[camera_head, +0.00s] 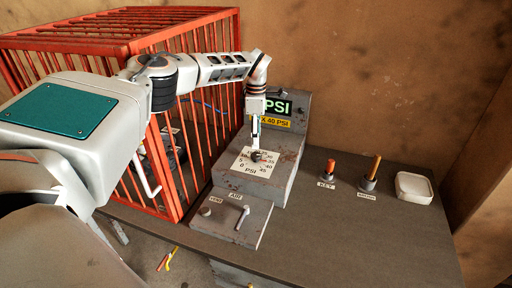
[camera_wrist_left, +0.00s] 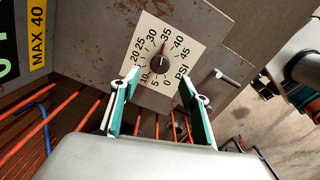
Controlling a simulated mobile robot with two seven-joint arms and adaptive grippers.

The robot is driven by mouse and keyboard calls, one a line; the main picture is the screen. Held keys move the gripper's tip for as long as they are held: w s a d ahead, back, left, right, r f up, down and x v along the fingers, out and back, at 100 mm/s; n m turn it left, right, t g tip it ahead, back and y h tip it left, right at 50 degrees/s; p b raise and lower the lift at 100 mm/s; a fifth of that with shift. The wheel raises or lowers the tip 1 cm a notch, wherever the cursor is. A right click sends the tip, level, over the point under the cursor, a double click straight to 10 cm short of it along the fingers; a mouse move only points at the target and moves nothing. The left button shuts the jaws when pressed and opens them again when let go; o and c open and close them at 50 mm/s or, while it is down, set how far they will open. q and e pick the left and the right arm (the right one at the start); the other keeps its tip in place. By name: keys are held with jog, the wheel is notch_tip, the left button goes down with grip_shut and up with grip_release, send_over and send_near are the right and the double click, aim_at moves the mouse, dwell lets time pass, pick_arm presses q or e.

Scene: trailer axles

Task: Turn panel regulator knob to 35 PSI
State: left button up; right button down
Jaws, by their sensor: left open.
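The regulator knob (camera_head: 256,156) is a small dark round knob on a white PSI dial (camera_head: 245,167) on the sloped grey panel. In the left wrist view the knob (camera_wrist_left: 159,64) sits amid a scale from 0 to 45, with a red mark by 35. A pale line on the knob points roughly toward that mark. My left gripper (camera_head: 256,148) is over the knob in the head view. In the left wrist view its open green-lined fingers (camera_wrist_left: 160,80) are spread either side below the knob, and contact is not visible. My right gripper is out of view.
A green PSI display (camera_head: 279,107), partly hidden by my arm, tops the panel. An orange barred cage (camera_head: 187,190) stands left. A lever (camera_head: 242,217) is on the lower plate. A red-topped key (camera_head: 331,166), wooden handle (camera_head: 373,170) and white dish (camera_head: 413,188) stand right.

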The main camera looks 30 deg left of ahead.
pick_arm(q)
notch_tip(320, 180, up, 5)
jog(key=shift+f, duration=0.1)
dwell(0.7)
